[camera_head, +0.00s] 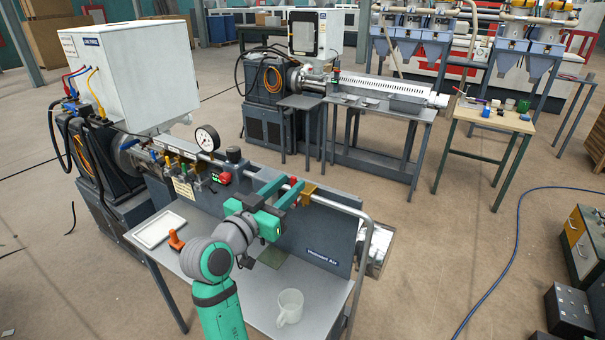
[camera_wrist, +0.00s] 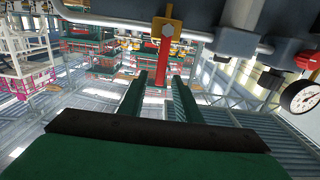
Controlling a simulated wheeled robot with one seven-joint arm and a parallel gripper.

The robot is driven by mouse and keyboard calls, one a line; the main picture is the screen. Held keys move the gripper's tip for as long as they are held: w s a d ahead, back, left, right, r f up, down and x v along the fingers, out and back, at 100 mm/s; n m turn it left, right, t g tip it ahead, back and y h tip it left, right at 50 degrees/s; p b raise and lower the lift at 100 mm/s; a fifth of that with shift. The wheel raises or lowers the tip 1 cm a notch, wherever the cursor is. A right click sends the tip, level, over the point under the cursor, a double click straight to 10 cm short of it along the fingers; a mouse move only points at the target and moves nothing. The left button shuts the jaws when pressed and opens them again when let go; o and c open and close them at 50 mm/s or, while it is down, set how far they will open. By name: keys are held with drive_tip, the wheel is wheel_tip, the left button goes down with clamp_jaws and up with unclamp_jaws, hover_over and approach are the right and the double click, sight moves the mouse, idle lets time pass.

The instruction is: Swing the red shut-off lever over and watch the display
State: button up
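The red lever (camera_wrist: 164,58) hangs from a yellow valve (camera_wrist: 166,26) on a pipe in the wrist view. In the head view a small red part of the lever (camera_head: 293,181) shows beside the yellow valve (camera_head: 308,191). My gripper (camera_wrist: 163,80) is open, its two green fingers apart. In the wrist view the lever's lower end shows in the gap between the fingers, with visible space on both sides; I cannot tell whether it is within finger depth. A small red unit (camera_head: 222,178) stands on the machine; whether it is the display is unclear.
A round gauge (camera_head: 207,138) stands above the pipe and also shows in the wrist view (camera_wrist: 302,97). The metal table (camera_head: 245,305) holds a white mug (camera_head: 290,306), a white tray (camera_head: 159,229) and an orange object (camera_head: 176,241). A curved rail (camera_head: 362,250) borders the right side.

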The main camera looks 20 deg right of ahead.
sight(292, 182)
drive_tip(key=x, duration=0.5)
drive_tip(key=shift+w+d, duration=0.15)
drive_tip(key=shift+x, duration=0.75)
drive_tip(key=shift+c, duration=0.2)
clamp_jaws()
